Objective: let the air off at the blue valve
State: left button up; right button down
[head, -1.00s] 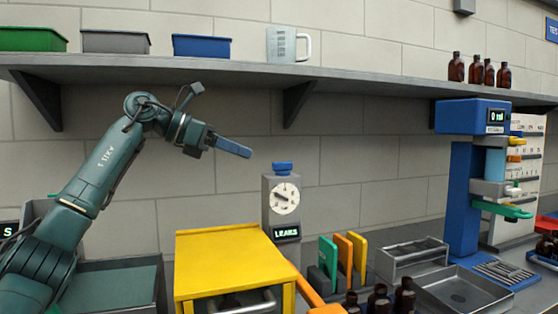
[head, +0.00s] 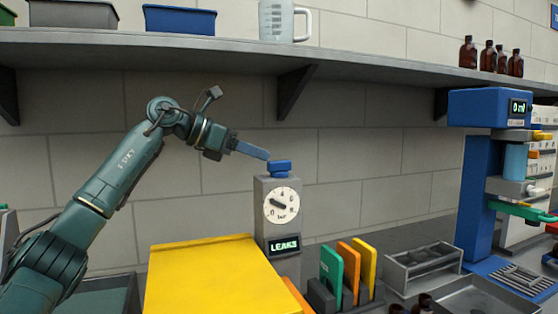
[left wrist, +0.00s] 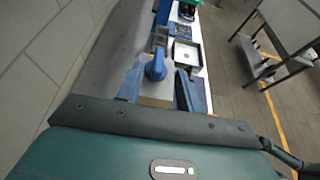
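The blue valve (head: 280,167) is a small knob on top of a grey post (head: 266,215). The post carries a round white dial (head: 281,205) and a small display (head: 285,244) reading "LEAKS". My left gripper (head: 266,156) reaches in from the left, its fingertips just up and left of the valve in the head view. In the left wrist view the two fingers stand apart, and the blue valve (left wrist: 156,67) shows in the gap between and ahead of them. The left gripper (left wrist: 159,78) is open and holds nothing. My right gripper is not in view.
A yellow-topped box (head: 205,275) stands left of the post. Green, orange and yellow upright plates (head: 347,268) stand to its right. A grey shelf (head: 380,66) with bins, a jug and amber bottles runs above. A blue dispenser (head: 480,185) stands at the right.

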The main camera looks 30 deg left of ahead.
aim_at(279, 161)
pick_arm(q)
jog(key=x, duration=0.6)
jog(key=shift+w+d+f+p, duration=0.1)
jog(key=shift+w+d+p, duration=0.05)
jog(key=shift+w+p, duration=0.2)
jog(key=shift+s, duration=0.1)
grip_shut()
